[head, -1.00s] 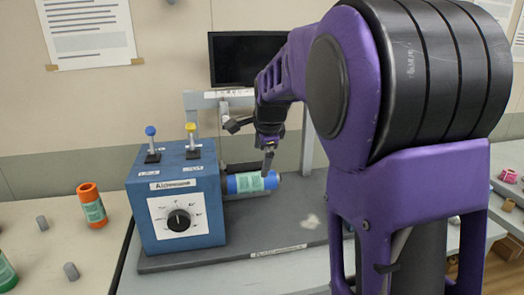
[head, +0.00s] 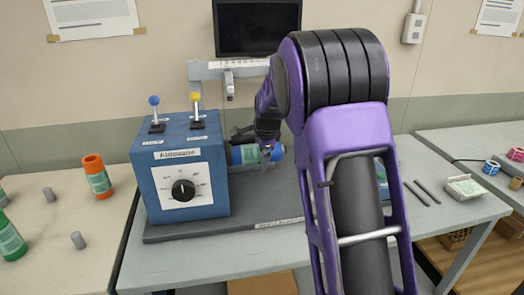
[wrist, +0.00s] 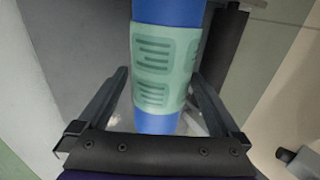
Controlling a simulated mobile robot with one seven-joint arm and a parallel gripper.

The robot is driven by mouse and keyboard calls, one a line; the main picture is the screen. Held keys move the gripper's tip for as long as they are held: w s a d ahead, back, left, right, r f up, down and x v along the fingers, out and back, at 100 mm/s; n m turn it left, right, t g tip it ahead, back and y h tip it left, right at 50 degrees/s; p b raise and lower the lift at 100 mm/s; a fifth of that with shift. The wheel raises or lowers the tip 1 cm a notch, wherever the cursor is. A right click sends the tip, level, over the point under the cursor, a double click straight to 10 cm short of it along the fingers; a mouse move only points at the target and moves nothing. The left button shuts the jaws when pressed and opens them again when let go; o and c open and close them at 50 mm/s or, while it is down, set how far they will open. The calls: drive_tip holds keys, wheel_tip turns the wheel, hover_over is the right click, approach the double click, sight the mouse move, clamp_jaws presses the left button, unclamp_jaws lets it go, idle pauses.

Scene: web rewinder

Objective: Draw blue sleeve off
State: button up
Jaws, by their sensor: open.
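The blue sleeve (head: 241,155) with a pale green label sits on its side on the rewinder, just right of the blue control box (head: 180,165). My gripper (head: 268,152) is at the sleeve's right end. In the wrist view the sleeve (wrist: 165,110) runs between the two fingers of my gripper (wrist: 160,74), which stand apart with gaps on both sides. A dark roller (wrist: 222,50) lies alongside the sleeve. In the head view my arm hides part of the rewinder's right side.
A yellow lever (head: 195,98) and a blue lever (head: 154,101) stand on the box. An orange roll (head: 97,176), a green roll (head: 10,240) and small grey pegs stand on the left table. A monitor (head: 257,27) is behind. A tray (head: 464,187) sits at right.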

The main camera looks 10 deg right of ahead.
clamp_jaws()
idle(0.5)
drive_tip(key=shift+d, duration=0.15)
